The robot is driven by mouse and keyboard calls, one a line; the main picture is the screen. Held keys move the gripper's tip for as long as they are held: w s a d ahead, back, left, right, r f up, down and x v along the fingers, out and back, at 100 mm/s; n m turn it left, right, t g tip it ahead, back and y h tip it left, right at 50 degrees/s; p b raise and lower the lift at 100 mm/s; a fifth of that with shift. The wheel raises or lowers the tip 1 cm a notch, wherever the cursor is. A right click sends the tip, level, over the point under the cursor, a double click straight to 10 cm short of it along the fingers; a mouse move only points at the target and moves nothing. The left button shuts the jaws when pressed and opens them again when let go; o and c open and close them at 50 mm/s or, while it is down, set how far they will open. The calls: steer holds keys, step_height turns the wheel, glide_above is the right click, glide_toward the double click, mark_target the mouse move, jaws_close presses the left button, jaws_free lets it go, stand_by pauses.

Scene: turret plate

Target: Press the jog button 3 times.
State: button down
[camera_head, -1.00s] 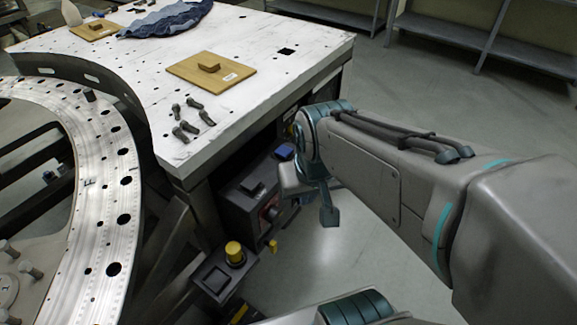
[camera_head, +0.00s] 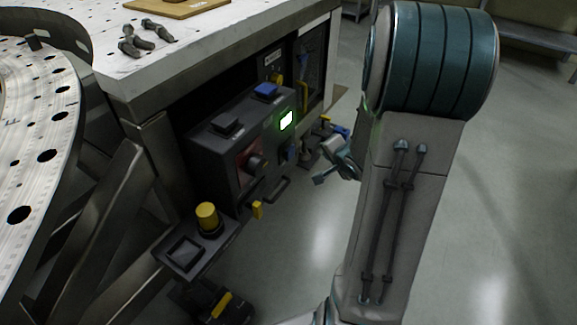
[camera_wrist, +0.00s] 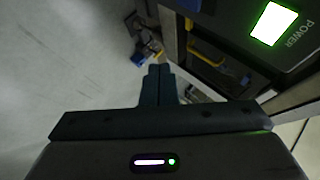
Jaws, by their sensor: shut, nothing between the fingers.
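The dark control box (camera_head: 205,160) is fixed under the table edge. On its top sit a blue square button (camera_head: 266,90) and a black square button (camera_head: 227,123). Its front has a dark round knob on a red plate (camera_head: 252,162) and a lit green lamp (camera_head: 286,120). No label reading jog is legible, so I cannot tell which button it is. My gripper (camera_head: 320,179) is to the right of the box front, apart from it, with fingers pointing left. In the wrist view the fingers (camera_wrist: 158,84) are together and empty; the lamp, marked POWER (camera_wrist: 273,24), is at upper right.
A yellow round button (camera_head: 207,217) stands on a small lower ledge beside a black square frame (camera_head: 184,253). A dark handle (camera_head: 273,190) juts from the box's lower front. The white table top (camera_head: 150,70) overhangs the box. Open floor lies right of my arm.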

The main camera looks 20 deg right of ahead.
mark_target(290, 153)
step_height(290, 153, down, 6)
steer(key=m+t+y+b, duration=0.1)
steer(key=m+b, duration=0.1)
steer(key=shift+d+y, duration=0.25)
steer(key=shift+y, duration=0.05)
steer(key=shift+w+b, duration=0.2)
steer(key=shift+b, duration=0.1)
steer(key=w+a+b, duration=0.3)
steer(key=w+a, duration=0.2)
steer(key=w, duration=0.1)
steer(key=shift+w+a, duration=0.2)
steer(key=shift+w, duration=0.15)
stand_by(1.6)
steer(key=shift+w+a, duration=0.25)
steer(key=shift+w, duration=0.1)
